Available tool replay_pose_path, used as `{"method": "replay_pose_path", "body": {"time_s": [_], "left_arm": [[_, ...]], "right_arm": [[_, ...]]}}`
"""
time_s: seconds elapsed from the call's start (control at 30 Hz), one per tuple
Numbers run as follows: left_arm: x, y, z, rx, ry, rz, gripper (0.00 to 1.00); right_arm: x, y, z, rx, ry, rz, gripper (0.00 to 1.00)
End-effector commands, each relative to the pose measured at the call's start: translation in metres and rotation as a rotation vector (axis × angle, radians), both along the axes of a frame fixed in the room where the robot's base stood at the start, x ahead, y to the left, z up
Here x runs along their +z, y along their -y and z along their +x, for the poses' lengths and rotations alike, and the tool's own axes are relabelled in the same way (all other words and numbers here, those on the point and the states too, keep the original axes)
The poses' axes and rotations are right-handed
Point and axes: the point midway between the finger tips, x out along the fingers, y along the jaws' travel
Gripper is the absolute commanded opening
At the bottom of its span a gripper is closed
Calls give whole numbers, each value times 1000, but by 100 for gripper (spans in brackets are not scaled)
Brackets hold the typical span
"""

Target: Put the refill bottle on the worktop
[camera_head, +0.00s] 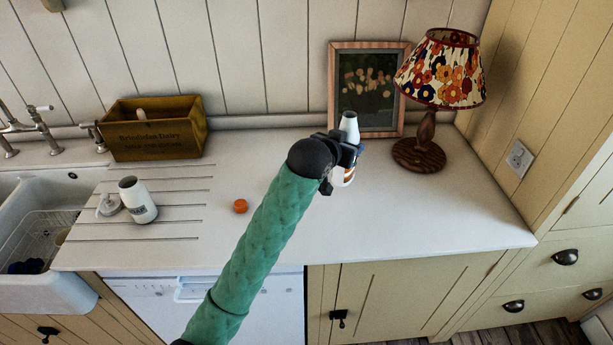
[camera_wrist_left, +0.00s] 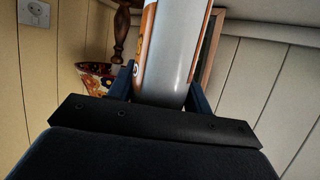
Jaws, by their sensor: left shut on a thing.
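The refill bottle (camera_head: 349,127), white with a tapered neck and an orange-marked label, stands about upright over the worktop (camera_head: 420,215), in front of the picture frame. My left gripper (camera_head: 345,155) is shut around its body. The gripper hides the bottle's middle, and I cannot tell whether its base touches the worktop. In the left wrist view the bottle (camera_wrist_left: 172,60) sits between the two fingers, with its grey-white side and orange label showing. My right gripper is in neither view.
A floral-shaded lamp (camera_head: 428,150) and a framed picture (camera_head: 366,88) stand behind the bottle. The worktop's front right is clear.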

Motion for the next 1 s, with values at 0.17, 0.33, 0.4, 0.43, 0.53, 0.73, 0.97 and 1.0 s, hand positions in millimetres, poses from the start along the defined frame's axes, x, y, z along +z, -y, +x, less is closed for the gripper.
{"method": "replay_pose_path", "body": {"time_s": [0.17, 0.33, 0.4, 0.43, 0.53, 0.73, 0.97, 1.0], "left_arm": [[1, -14, 8, 96, 2, 0, 17], [-1, -16, 9, 127, 1, 2, 17], [-3, -19, 12, 133, 0, 1, 17], [-5, -21, 15, 134, -1, 2, 17], [-12, -32, 25, 137, -1, 3, 17], [-32, -57, 49, 135, -2, 3, 17], [-56, -85, 76, 135, -2, 3, 17], [-59, -88, 80, 134, -1, 2, 17]], "right_arm": [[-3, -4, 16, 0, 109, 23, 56], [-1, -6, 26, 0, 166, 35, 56], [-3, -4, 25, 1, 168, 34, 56], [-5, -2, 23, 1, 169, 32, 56], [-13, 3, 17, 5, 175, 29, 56], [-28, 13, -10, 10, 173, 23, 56], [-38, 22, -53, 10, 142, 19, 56], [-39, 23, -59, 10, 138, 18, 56]]}}
